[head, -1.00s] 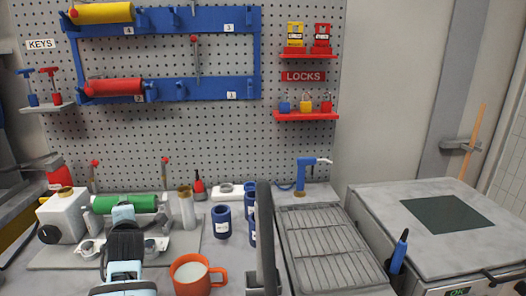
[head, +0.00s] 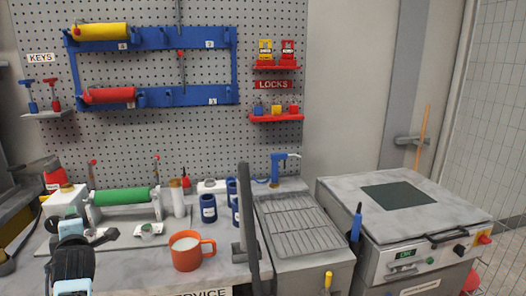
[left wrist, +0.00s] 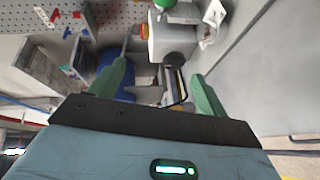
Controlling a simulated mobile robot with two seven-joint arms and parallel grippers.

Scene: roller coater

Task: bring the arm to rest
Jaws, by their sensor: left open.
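My left arm comes in at the lower left of the head view, in front of the workbench; its fingertips cannot be made out there. In the left wrist view my left gripper (left wrist: 160,88) is open, with its two green fingers apart and nothing between them. Beyond the fingers are a white box-shaped unit with a dark round knob (left wrist: 180,62) and a blue rounded thing (left wrist: 117,72). My right gripper is not in view.
A green roller (head: 122,196) lies in its stand on the bench. An orange mug (head: 187,251) stands near the front edge. A wire rack (head: 299,229) and a grey machine (head: 410,222) are at the right. A pegboard (head: 150,135) with rollers stands behind.

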